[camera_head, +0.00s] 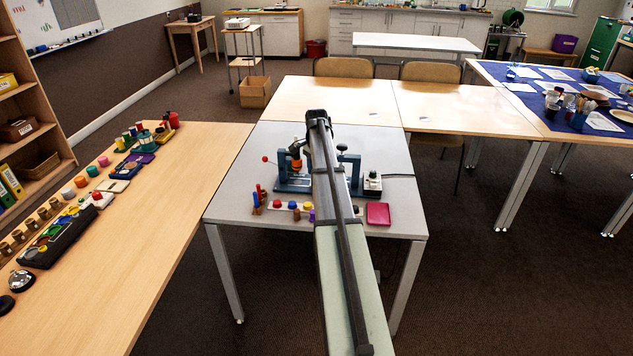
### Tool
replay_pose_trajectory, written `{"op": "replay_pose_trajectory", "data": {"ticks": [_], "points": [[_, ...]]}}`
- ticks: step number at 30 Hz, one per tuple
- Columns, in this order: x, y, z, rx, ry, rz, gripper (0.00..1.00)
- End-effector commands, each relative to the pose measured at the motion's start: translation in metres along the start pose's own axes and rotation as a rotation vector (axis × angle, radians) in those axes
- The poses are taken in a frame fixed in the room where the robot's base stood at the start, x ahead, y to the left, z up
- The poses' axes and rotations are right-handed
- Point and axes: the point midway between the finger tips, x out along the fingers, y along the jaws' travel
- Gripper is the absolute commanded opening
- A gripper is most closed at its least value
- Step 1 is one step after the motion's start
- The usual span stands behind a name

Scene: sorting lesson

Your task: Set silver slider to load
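A blue-grey bench device (293,184) stands on the grey table (240,195), with an orange and black part (296,157) above its left side. A red-knobbed lever (265,159) sticks out at its left, and a dark upright with a black knob (342,147) stands at its right. I cannot make out the silver slider or any load mark; both are too small or behind my arm. My arm reaches from the bottom edge up over the device. My gripper is hidden behind my own arm links.
A red tray (378,213) lies at the front right. Several coloured pegs (292,206) stand along the front. A wooden table (180,205) with many small items adjoins on the left.

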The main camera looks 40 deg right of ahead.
Motion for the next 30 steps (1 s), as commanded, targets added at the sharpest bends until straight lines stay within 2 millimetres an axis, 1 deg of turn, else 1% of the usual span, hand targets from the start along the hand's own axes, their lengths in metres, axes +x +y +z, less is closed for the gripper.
{"op": "replay_pose_trajectory", "data": {"ticks": [1,6,9,13,18,30], "points": [[-0.011,-0.001,-0.001,0.0,0.001,-0.002,0.51],[-0.041,-0.001,-0.001,0.0,0.001,-0.002,0.51],[-0.054,-0.001,0.0,0.0,0.001,-0.001,0.51],[-0.067,-0.001,0.0,0.0,0.001,-0.001,0.51],[-0.074,0.0,0.0,0.0,0.0,0.0,0.51],[-0.075,0.0,0.0,0.0,0.0,0.0,0.51]]}}
